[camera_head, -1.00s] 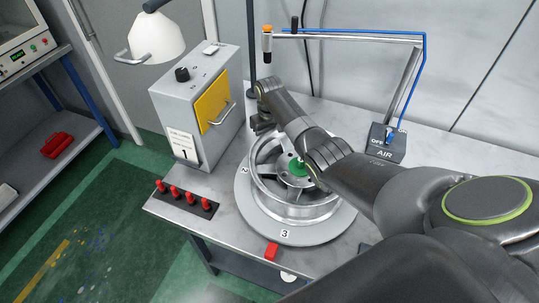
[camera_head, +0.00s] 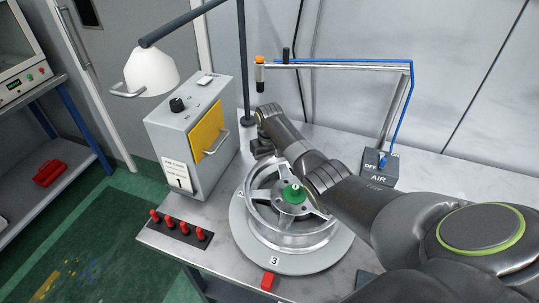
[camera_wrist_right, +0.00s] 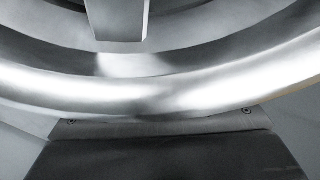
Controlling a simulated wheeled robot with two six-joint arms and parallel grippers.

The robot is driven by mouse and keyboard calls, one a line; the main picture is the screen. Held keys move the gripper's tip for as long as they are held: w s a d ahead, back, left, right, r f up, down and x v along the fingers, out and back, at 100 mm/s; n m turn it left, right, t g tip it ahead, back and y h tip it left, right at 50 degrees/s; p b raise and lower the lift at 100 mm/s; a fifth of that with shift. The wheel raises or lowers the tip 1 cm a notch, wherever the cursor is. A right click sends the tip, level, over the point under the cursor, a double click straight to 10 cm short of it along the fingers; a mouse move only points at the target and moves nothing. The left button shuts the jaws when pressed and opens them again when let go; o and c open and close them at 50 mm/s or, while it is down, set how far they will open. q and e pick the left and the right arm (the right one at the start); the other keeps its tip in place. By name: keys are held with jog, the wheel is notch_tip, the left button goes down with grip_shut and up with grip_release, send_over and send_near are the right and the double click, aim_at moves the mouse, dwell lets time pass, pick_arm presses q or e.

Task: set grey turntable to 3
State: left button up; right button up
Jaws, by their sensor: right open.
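The grey turntable (camera_head: 240,236) lies flat on the metal bench with a silver spoked wheel (camera_head: 290,240) on it. A green cap (camera_head: 293,193) sits at the wheel's hub. The number 3 label (camera_head: 274,261) is at the turntable's front edge, slightly right of the red block (camera_head: 268,281) on the bench. A 2 label shows at its left edge, partly shaded. My right arm reaches across the wheel. Its open right gripper (camera_head: 262,146) points down at the far side, partly hidden. The right wrist view shows the wheel's rim (camera_wrist_right: 160,90) very close. My left gripper is not in view.
A grey box (camera_head: 176,150) with a yellow door stands at the left back. Several red handles (camera_head: 180,228) sit on a black strip in front of it. A white lamp (camera_head: 150,70) hangs above. An AIR switch box (camera_head: 376,170) with a post and beam stands at the right back.

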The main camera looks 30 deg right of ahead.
notch_tip(320, 180, up, 17)
jog(key=p, duration=0.1)
jog(key=shift+r, duration=0.15)
dwell(0.4)
dwell(0.4)
